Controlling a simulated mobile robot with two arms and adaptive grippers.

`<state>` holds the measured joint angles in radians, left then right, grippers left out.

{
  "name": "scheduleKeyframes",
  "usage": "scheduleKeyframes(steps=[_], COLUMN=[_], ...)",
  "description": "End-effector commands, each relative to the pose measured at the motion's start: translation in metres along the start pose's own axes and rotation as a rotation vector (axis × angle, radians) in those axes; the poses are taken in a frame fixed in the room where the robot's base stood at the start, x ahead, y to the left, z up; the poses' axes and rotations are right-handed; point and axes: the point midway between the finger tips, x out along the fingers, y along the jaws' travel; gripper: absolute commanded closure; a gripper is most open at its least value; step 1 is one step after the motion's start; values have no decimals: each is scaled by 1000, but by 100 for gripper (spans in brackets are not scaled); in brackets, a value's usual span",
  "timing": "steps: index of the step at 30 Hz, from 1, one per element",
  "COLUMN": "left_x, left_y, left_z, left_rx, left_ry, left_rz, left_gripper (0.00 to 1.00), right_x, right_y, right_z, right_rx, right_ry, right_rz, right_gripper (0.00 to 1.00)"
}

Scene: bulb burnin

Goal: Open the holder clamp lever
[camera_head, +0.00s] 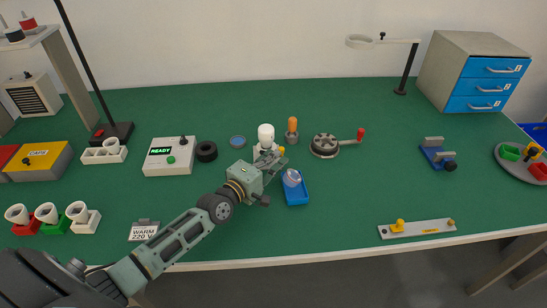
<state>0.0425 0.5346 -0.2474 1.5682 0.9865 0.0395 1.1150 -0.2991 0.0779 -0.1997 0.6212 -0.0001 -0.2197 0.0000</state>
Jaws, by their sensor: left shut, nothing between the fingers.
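A white bulb (266,132) stands upright in a small pale holder (262,152) near the middle of the table. My left gripper (276,159) is right in front of the holder, its fingers shut and empty. The gripper covers the lower part of the holder. I cannot make out the clamp lever clearly, nor tell whether the fingers touch it. My right gripper is not in view.
A blue tray (296,192) with a clear round item lies just right of the gripper. An orange-topped piece (292,127) and a red-handled crank (325,146) stand behind it. A READY box (170,156) is to the left.

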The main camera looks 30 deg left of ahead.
Motion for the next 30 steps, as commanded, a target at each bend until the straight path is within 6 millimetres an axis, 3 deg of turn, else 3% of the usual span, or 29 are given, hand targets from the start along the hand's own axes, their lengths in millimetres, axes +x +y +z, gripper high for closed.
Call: scheduleKeyframes(steps=[11,19,30], left_x=[5,12,17], left_y=[-2,5,1], left_z=[0,1,1], left_rx=[-2,-11,-6], left_ry=[0,84,98], left_rz=[1,0,1], left_gripper=[100,100,100], right_x=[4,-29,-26], right_y=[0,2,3], right_z=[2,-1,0], right_rx=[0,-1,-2], right_ry=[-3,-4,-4], right_rz=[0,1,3], right_gripper=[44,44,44])
